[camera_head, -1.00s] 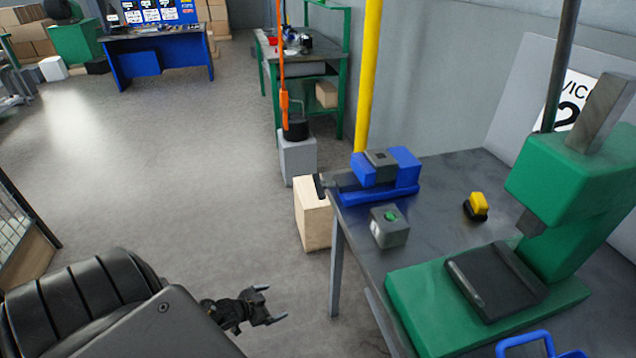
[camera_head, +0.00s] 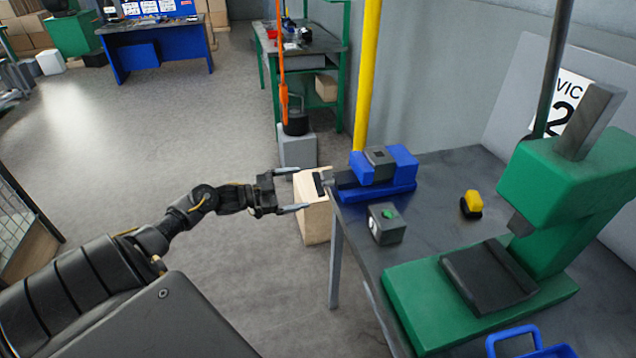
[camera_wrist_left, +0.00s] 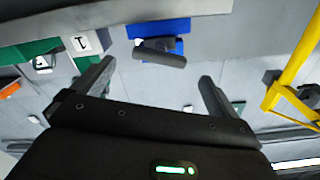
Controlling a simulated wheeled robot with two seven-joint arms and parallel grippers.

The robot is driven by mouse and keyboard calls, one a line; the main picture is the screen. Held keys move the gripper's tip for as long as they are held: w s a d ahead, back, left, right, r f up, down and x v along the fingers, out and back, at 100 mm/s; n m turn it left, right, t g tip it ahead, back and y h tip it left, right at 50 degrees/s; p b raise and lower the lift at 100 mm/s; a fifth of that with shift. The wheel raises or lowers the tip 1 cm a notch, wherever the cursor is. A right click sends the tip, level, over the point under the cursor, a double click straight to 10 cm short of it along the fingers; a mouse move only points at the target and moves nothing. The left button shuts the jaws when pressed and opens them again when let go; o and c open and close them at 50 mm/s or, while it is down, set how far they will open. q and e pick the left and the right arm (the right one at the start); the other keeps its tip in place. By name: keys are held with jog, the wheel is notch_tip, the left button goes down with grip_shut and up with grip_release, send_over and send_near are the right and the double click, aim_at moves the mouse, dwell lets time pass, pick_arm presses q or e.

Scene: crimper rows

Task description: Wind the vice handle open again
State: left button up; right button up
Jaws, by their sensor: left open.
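The blue vice (camera_head: 385,174) stands at the near-left corner of the grey bench, with a dark block (camera_head: 379,157) between its blue jaws. Its dark handle bar (camera_head: 319,184) sticks out past the bench's left edge. My left gripper (camera_head: 297,191) is open and empty, just left of the handle, its fingers pointing at it but apart from it. In the left wrist view the handle bar (camera_wrist_left: 160,54) lies tilted in front of the blue vice (camera_wrist_left: 160,27), ahead of and between the open fingers. My right gripper is not in view.
A grey box with a green button (camera_head: 387,223) and a yellow item (camera_head: 471,204) sit on the bench (camera_head: 437,180). A green press (camera_head: 480,290) fills its right side. A pale wooden box (camera_head: 313,215) stands below the handle. Open floor lies left.

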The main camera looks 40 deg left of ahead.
aim_at(318, 182)
pick_arm(q)
jog(key=p+x, duration=0.1)
jog(key=x, duration=0.6)
jog(key=c, duration=1)
jog(key=shift+p, duration=0.3)
